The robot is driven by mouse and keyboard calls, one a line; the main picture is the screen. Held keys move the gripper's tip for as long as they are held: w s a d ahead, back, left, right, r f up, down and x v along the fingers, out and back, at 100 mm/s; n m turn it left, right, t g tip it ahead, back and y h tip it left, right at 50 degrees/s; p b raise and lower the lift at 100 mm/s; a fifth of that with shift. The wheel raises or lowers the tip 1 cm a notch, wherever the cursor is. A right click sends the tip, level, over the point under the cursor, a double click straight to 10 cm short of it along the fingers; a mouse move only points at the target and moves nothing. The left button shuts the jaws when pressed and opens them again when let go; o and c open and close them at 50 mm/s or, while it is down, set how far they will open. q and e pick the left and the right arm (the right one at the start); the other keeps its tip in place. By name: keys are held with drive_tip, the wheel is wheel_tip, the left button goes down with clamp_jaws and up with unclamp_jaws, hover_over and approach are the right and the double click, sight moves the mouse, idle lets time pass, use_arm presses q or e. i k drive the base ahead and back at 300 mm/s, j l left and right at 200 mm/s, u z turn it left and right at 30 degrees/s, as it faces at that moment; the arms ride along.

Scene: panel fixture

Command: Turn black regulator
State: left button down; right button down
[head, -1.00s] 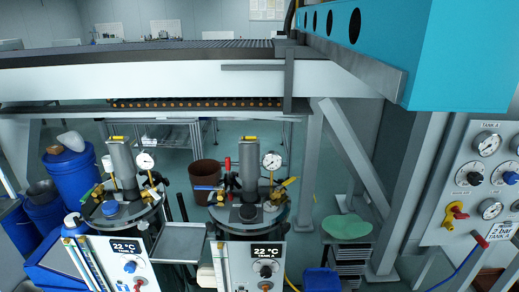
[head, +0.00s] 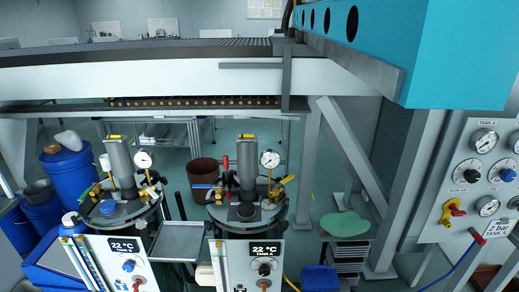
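A black regulator knob (head: 473,176) is on the grey gauge panel (head: 462,150) at the right edge, left of a blue knob (head: 507,175). Another black knob (head: 264,269) is on the front of the middle tank unit, under its 22 °C display (head: 265,247). I cannot tell from the picture which of the two black knobs is the task's regulator. Neither of my grippers is in view, and nothing touches either knob.
A yellow-and-red valve handle (head: 451,211) and gauges share the right panel. A left tank unit has a blue knob (head: 128,265). A large teal beam (head: 440,50) hangs at upper right. Floor shows around a green-topped cart (head: 344,224).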

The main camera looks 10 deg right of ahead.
sight(473, 176)
drive_tip(key=z, duration=1.55)
